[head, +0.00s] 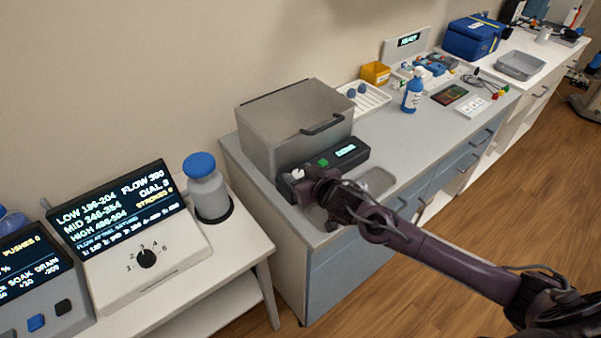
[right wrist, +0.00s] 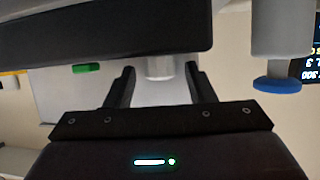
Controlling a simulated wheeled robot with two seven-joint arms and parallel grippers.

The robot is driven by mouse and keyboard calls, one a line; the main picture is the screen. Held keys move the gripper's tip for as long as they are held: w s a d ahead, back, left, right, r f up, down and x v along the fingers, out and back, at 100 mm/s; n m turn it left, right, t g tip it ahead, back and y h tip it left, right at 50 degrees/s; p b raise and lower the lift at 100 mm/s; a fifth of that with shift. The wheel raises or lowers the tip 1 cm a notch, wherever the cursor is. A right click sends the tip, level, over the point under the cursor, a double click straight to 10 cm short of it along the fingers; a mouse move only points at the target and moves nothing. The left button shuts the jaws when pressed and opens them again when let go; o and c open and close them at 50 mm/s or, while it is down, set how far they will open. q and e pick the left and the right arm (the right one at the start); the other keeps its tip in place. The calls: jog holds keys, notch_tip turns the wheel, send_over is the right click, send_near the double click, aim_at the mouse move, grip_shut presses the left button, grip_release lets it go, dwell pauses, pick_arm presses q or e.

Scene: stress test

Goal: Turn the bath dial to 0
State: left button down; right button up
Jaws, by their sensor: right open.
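The bath is a grey box (head: 295,120) with a handled lid and a dark control panel along its front. Its white dial (head: 298,174) sits at the left end of the panel, beside a green button (head: 323,162) and a lit display (head: 346,150). My right gripper (head: 308,188) is at the panel right by the dial. In the right wrist view, which is upside down, the open fingers (right wrist: 160,82) stand on either side of the pale round dial (right wrist: 160,67). I cannot tell whether they touch it. The dial's setting is not readable. My left gripper is not in view.
A white console (head: 150,265) with a black numbered knob stands on the left table, beside a blue-capped bottle (head: 207,188). A clear tray (head: 376,182) lies right of my gripper. A blue spray bottle (head: 412,92) and a yellow bin (head: 375,73) stand farther back.

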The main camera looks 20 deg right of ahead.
jog(key=shift+c, duration=0.3)
jog(key=c, duration=0.9)
